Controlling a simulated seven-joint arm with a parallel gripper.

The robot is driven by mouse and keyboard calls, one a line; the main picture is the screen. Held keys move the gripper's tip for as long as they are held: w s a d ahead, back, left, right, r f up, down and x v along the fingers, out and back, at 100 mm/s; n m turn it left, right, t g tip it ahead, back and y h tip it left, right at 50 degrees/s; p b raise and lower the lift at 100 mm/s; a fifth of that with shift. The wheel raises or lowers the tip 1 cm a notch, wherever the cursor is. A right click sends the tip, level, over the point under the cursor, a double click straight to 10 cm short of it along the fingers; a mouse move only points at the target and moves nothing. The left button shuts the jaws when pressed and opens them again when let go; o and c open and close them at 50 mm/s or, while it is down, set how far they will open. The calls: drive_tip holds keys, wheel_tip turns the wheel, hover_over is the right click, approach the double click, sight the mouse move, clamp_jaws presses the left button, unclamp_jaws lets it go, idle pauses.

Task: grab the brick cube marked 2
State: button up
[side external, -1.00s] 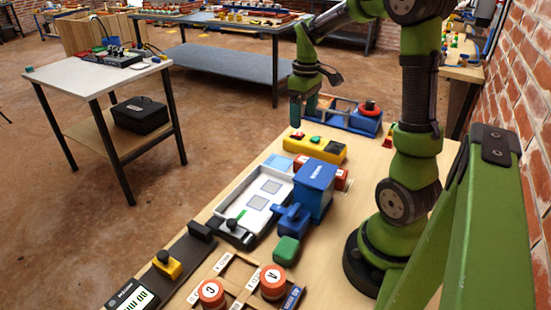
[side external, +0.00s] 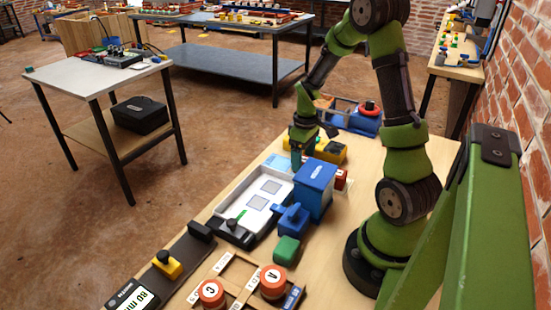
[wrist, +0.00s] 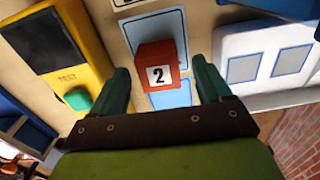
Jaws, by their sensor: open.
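In the wrist view, the red brick cube marked 2 (wrist: 158,62) stands on a light blue pad (wrist: 170,96). My gripper (wrist: 162,67) is open, with one green finger on either side of the cube and a visible gap on both sides. In the side external view, my gripper (side external: 297,160) points down low over the table between the yellow box and the white tray. I cannot make out the cube marked 2 in that view.
The yellow box (side external: 327,152) and the white tray (side external: 262,204) flank my gripper closely. A tall blue box (side external: 315,190) stands nearby, with a red marked block (side external: 341,180) beside it. A blue rack (side external: 366,122) stands farther back.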

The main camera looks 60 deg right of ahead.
drive_tip(key=shift+f, duration=1.3)
drive_tip(key=c, duration=1.1)
drive_tip(key=shift+r, duration=0.15)
drive_tip(key=shift+c, duration=0.2)
